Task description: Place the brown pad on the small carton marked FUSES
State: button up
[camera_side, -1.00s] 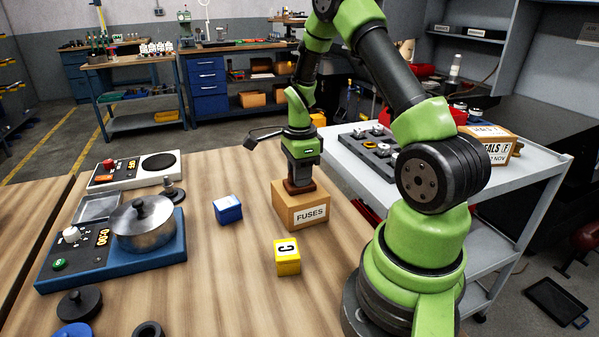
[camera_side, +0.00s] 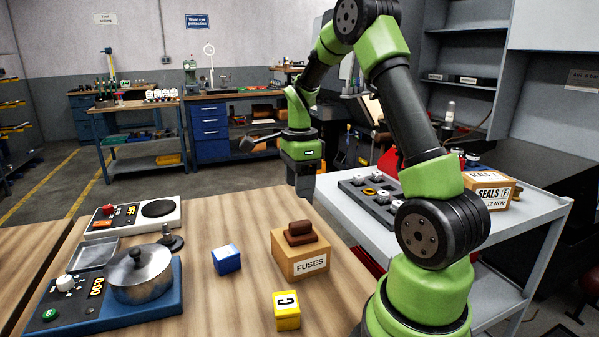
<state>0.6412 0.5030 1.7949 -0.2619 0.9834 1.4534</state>
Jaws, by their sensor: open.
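The brown pad (camera_side: 300,233) rests on top of the small carton marked FUSES (camera_side: 292,264), near the middle of its top face. The carton stands on the wooden table with its label facing the camera. My gripper (camera_side: 305,193) is above the pad, clear of it and empty. It points down, and its finger gap is hard to see from this side.
A blue block (camera_side: 227,260) and a yellow block marked C (camera_side: 287,310) stand near the carton. A metal pot (camera_side: 141,275) sits on a blue-based unit at left. A grey cart (camera_side: 470,228) with a tray of parts and a SEALS carton (camera_side: 489,190) is at right.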

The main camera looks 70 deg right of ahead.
jog(key=s+a+r+n+t, duration=0.2)
jog(key=a+r+n+t, duration=0.1)
jog(key=a+r+n, duration=0.8)
jog(key=s+a+r+n+t+y, duration=0.2)
jog(key=s+a+n+t, duration=0.2)
jog(key=s+a+n, duration=0.4)
jog(key=a+n, duration=0.2)
jog(key=n, duration=0.2)
jog(key=shift+s+a, duration=0.25)
jog(key=shift+s, duration=0.15)
